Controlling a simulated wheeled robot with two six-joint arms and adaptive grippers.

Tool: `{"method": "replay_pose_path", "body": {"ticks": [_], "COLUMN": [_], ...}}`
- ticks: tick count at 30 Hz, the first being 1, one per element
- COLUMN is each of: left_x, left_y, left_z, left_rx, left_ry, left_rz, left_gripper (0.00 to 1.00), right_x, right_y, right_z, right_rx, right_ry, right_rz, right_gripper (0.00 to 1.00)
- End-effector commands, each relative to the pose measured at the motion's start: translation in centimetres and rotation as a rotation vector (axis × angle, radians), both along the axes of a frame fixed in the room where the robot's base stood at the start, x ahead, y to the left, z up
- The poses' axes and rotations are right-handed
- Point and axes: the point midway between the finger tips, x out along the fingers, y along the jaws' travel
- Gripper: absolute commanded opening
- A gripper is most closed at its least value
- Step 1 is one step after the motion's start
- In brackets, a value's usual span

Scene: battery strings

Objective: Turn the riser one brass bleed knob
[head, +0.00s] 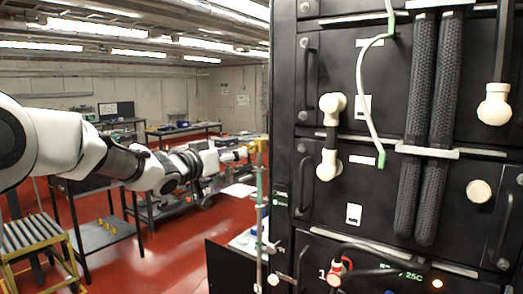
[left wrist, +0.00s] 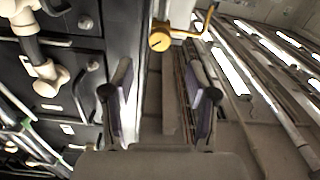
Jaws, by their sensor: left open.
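The brass bleed knob (left wrist: 160,38) shows in the left wrist view as a round yellow-brass disc with a bent brass arm going right. In the head view a brass fitting (head: 258,146) sits at the top of a thin greenish riser pipe (head: 260,205) beside the black cabinet. My left gripper (left wrist: 161,85) is open and empty, its two dark-padded fingers spread. The knob lies beyond the fingertips, roughly between them in the picture; I see no contact. In the head view my left gripper (head: 236,154) reaches from the left close to the brass fitting. My right gripper is not in view.
The black battery cabinet (head: 345,60) with handles, corrugated hoses (head: 436,120) and white pipe elbows stands right of the riser. A wheeled table (head: 100,235) and a yellow roller stand (head: 35,235) are at left. Red floor (head: 180,250) between is open.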

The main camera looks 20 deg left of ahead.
Motion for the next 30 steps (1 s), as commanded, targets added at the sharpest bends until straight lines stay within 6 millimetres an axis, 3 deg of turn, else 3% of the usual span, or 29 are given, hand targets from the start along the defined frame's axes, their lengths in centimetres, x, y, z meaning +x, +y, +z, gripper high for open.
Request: {"method": "replay_pose_path", "body": {"ticks": [12,21,23,26,27,30], "left_x": [6.5,7.1,7.1,7.1,7.1,7.1], "left_y": [-2.5,-2.7,-2.7,-2.7,-2.7,-2.7], "left_z": [0.3,0.0,0.0,0.0,0.0,0.0], "left_rx": [0.004,0.003,0.003,0.003,0.003,0.003], "left_ry": [0.000,-0.001,-0.001,-0.001,-0.001,-0.001], "left_rz": [-0.002,-0.002,-0.002,-0.002,-0.002,-0.002], "left_gripper": [0.58,0.58,0.40,0.05,0.00,0.00], "right_x": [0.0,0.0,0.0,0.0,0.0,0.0], "right_y": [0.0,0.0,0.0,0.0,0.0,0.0], "right_z": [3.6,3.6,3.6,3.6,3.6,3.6], "right_rx": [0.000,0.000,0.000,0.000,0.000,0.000], "right_ry": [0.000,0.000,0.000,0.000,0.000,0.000], "right_rz": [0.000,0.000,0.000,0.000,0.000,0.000], "right_gripper": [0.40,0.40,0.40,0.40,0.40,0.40]}}
